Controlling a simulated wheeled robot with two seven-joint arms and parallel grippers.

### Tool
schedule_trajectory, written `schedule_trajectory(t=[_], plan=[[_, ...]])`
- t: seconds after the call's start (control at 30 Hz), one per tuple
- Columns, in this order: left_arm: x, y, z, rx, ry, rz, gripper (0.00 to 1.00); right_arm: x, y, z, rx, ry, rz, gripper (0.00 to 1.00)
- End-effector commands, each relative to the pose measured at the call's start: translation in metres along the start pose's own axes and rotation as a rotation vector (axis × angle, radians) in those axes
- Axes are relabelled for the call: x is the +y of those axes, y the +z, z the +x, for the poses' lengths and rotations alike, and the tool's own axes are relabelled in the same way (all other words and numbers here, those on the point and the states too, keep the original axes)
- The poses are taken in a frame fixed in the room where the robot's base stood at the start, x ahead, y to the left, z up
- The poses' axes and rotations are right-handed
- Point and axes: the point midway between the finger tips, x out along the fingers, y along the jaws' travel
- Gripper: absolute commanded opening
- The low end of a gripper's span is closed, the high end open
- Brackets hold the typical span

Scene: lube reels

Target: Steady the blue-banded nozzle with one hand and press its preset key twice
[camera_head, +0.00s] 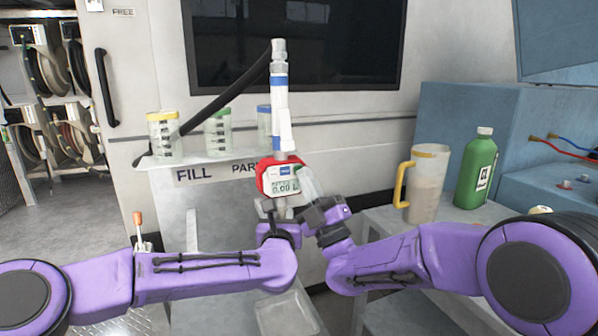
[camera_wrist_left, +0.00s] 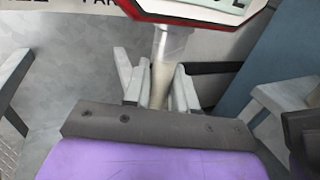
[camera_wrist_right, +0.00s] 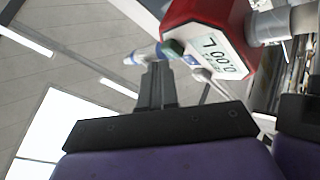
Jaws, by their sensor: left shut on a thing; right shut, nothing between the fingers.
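My left gripper (camera_head: 281,218) is shut on the nozzle's pale tube just below the meter. In the left wrist view that tube (camera_wrist_left: 161,80) is between the fingers. My right gripper (camera_head: 310,190) is shut and empty, close to the right side of the meter. In the right wrist view its fingertips (camera_wrist_right: 157,72) are near small green and blue parts beside the display (camera_wrist_right: 222,52); I cannot tell whether they touch.
A shelf (camera_head: 230,169) behind holds containers with yellow (camera_head: 163,135), green (camera_head: 218,133) and blue (camera_head: 264,121) bands. A pitcher with a yellow handle (camera_head: 425,180) and a green bottle (camera_head: 477,170) stand to the right. A black hose (camera_head: 225,98) passes behind the nozzle.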

Motion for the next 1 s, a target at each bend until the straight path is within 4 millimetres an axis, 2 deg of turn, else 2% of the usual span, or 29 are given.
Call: schedule_trajectory(t=[1.0], plan=[[0.0, 0.0002, 0.0002, 0.0, 0.0, 0.0, 0.0, -0.0043, 0.0045, 0.0061, 0.0, -0.001, 0.0, 0.0]])
